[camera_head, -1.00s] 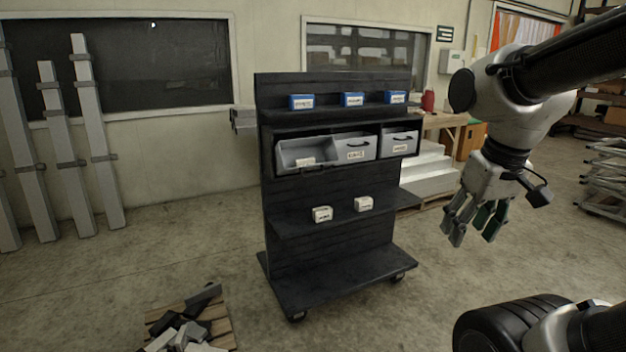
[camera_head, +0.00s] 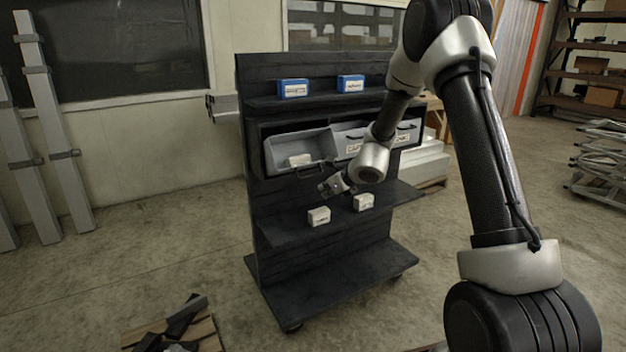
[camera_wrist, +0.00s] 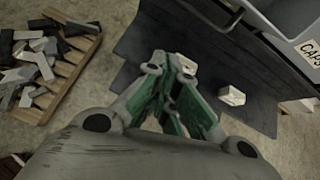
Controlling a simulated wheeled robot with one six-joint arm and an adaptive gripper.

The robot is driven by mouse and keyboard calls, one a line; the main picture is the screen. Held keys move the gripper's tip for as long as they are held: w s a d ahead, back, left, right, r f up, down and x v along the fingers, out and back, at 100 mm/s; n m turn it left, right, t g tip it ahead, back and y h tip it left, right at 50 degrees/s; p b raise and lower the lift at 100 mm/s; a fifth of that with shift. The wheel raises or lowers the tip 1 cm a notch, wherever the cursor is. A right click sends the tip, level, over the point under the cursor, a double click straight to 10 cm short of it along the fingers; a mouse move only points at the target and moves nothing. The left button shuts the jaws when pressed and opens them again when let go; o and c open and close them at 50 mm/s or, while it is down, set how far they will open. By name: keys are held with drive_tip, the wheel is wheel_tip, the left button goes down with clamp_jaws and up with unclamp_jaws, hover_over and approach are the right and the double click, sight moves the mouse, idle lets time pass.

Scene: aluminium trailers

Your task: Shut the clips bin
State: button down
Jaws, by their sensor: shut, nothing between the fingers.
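The leftmost grey bin (camera_head: 283,150) on the rack's middle level is tipped open, with a white box or label showing in it. I cannot read its name. Part of a grey bin with a dark handle (camera_wrist: 233,17) shows at the top of the wrist view. My gripper (camera_head: 328,187) is shut and empty, below and slightly right of the open bin's front, apart from it. Its green-padded fingers show in the wrist view (camera_wrist: 178,100), above the lower shelf.
A neighbouring bin labelled CAPS (camera_wrist: 308,48) is to the right, partly hidden by my arm in the head view. Small white boxes (camera_head: 318,216) stand on the lower shelf. Blue boxes (camera_head: 293,88) stand above. A pallet of scraps (camera_head: 170,330) lies on the floor at front left.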

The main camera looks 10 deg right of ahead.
drive_tip(key=w+a+f+m+h, duration=0.1)
drive_tip(key=w+a+f+m, duration=0.15)
drive_tip(key=w+f, duration=0.5)
drive_tip(key=shift+m, duration=0.25)
drive_tip(key=r, duration=0.1)
drive_tip(key=w+r, duration=0.1)
drive_tip(key=r, duration=0.1)
drive_tip(key=w+r, duration=0.1)
drive_tip(key=r, duration=0.1)
drive_tip(key=shift+d, duration=0.35)
